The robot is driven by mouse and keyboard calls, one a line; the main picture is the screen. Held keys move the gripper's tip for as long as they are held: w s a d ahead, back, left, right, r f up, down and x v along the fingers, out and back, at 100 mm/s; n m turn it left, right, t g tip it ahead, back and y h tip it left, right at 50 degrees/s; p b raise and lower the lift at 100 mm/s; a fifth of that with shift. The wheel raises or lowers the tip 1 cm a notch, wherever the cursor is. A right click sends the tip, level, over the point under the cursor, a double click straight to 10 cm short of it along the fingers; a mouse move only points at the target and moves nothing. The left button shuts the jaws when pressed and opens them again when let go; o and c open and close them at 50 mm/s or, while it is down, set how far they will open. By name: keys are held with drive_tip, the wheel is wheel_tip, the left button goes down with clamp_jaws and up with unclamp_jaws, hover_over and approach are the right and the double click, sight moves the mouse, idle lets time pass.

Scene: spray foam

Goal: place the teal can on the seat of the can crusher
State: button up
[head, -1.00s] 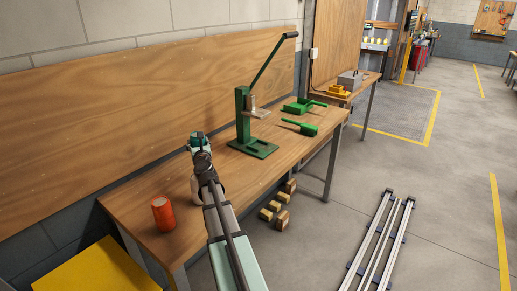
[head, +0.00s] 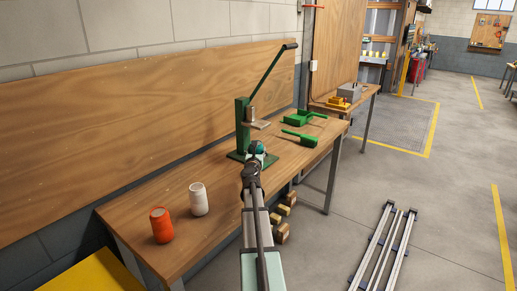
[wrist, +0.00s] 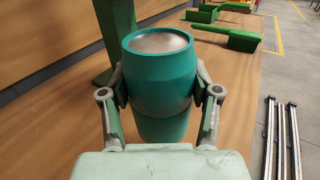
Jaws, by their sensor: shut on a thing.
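The teal can (wrist: 158,78) is upright between the fingers of my gripper (wrist: 158,96) in the wrist view, its pale round top showing. In the head view the can (head: 257,147) is small and partly hidden by my gripper (head: 254,158). My gripper is shut on it, in front of the green can crusher (head: 242,122). I cannot tell how high the can is above the table.
An orange can (head: 161,225) and a white can (head: 198,199) stand on the near left of the wooden table (head: 185,240). A green brush (head: 301,137) and a green dustpan (head: 305,117) lie right of the crusher. Wooden blocks (head: 282,233) are on the floor.

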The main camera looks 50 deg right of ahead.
drive_tip(key=f+x, duration=0.1)
drive_tip(key=x, duration=0.3)
drive_tip(key=f+x, duration=0.1)
drive_tip(key=x, duration=0.4)
drive_tip(key=f+x, duration=0.1)
drive_tip(key=x, duration=0.4)
drive_tip(key=shift+f, duration=0.2)
drive_tip(key=shift+b, duration=0.3)
drive_tip(key=shift+f, duration=0.2)
drive_tip(key=o, duration=0.8)
drive_tip(key=shift+o, duration=0.2)
drive_tip(key=shift+r, duration=0.1)
